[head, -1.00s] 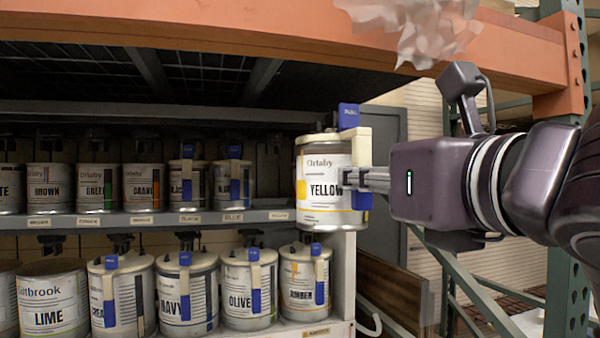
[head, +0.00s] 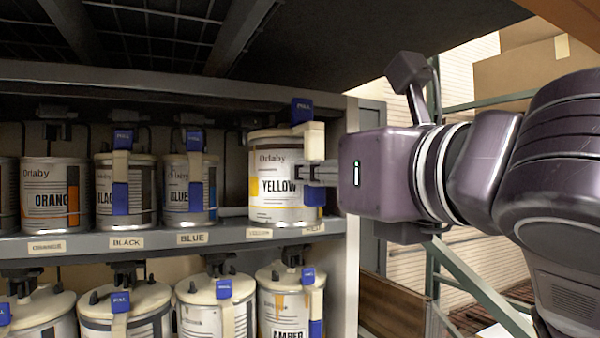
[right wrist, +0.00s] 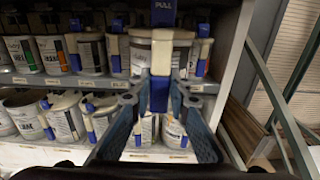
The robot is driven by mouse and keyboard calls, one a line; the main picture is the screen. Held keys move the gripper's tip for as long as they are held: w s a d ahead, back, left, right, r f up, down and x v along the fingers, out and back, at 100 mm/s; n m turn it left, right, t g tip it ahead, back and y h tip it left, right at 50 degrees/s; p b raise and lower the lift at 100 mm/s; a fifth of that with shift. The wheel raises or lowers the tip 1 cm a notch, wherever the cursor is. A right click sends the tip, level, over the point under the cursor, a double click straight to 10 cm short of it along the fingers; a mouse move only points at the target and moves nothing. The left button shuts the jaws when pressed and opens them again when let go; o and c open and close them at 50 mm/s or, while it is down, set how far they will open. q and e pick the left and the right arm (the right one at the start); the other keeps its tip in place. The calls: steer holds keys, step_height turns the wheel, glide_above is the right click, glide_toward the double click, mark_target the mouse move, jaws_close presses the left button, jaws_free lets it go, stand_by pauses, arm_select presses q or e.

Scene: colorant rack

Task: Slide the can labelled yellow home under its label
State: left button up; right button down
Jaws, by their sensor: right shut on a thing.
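The yellow can (head: 272,200), white with a yellow patch and the word YELLOW, is upright at the right end of the upper shelf. Its base is at the shelf's front edge, just above the small yellow label (head: 259,233); I cannot tell whether it rests on the shelf. My right gripper (head: 318,173) comes from the right and is shut on the can's cream and blue handle. The right wrist view shows the fingers (right wrist: 160,105) on both sides of the handle, with the can (right wrist: 150,55) partly hidden behind it. My left gripper is not in view.
The blue can (head: 190,192) stands to the left, with a narrow gap between. The black can (head: 125,195) and orange can (head: 52,200) stand further left. A shelf upright (head: 347,230) is close on the right. Several cans, including amber (head: 285,315), fill the lower shelf.

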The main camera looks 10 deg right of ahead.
steer(key=w, duration=0.2)
steer(key=w+a+f, duration=0.1)
steer(key=w, duration=0.3)
steer(key=shift+w+a+f, duration=0.15)
steer(key=shift+w+f, duration=0.05)
steer(key=shift+w, duration=0.05)
steer(key=w, duration=0.4)
steer(key=shift+w+a+f, duration=0.1)
steer(key=shift+a, duration=0.3)
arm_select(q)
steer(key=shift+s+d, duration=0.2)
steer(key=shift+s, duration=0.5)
arm_select(e)
steer(key=shift+w+a, duration=0.15)
steer(key=shift+w, duration=0.65)
steer(key=shift+w+a, duration=0.15)
steer(key=shift+w, duration=0.6)
steer(key=shift+s+r, duration=0.15)
steer(key=shift+r, duration=0.2)
steer(key=shift+f, duration=0.1)
